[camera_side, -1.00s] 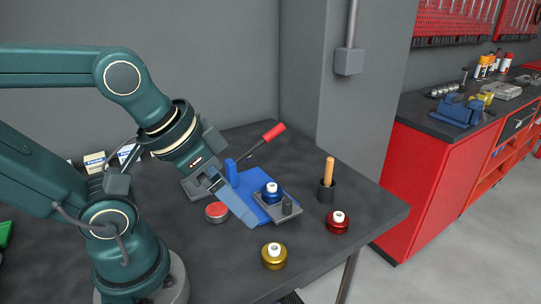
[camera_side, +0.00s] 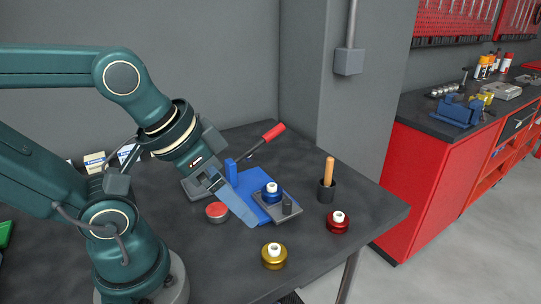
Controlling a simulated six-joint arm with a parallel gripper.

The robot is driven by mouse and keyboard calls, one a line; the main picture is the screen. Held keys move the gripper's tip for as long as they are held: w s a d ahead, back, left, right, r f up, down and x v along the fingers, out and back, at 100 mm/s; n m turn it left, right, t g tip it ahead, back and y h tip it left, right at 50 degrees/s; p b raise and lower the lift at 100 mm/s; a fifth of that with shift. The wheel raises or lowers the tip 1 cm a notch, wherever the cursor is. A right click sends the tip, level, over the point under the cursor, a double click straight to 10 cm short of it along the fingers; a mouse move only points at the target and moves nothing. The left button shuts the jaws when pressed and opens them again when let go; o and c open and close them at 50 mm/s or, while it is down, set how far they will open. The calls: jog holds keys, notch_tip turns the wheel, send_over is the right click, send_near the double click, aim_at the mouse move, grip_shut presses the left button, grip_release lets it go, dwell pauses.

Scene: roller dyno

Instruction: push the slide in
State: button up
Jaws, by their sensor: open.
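The slide is a grey plate (camera_side: 289,217) that sticks out from the front right end of a blue fixture (camera_side: 250,182) on the dark workbench. A blue round part with a white top (camera_side: 271,193) and a dark grey post (camera_side: 287,206) stand on the plate. My gripper (camera_side: 240,196) is at the left side of the fixture, pointing down and to the right. Its long blue-grey finger reaches in front of the fixture's left edge and hides part of it. I cannot tell whether it touches the fixture. I see nothing held in it.
A red-handled lever (camera_side: 273,133) rises behind the fixture. A red-topped tin (camera_side: 217,211) lies close by the finger. A gold part (camera_side: 274,256), a red part (camera_side: 338,222) and a dark cup with a wooden handle (camera_side: 326,188) stand nearer the bench's edge.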

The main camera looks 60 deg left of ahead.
jog(key=shift+r, duration=0.15)
jog(key=c, duration=0.8)
jog(key=g, duration=0.5)
send_over(287, 201)
notch_tip(287, 201, down, 7)
jog(key=shift+w+d+r, duration=0.1)
jog(key=shift+d, duration=0.05)
jog(key=shift+c, duration=0.2)
jog(key=shift+f+g, duration=0.3)
jog(key=shift+f, duration=2.5)
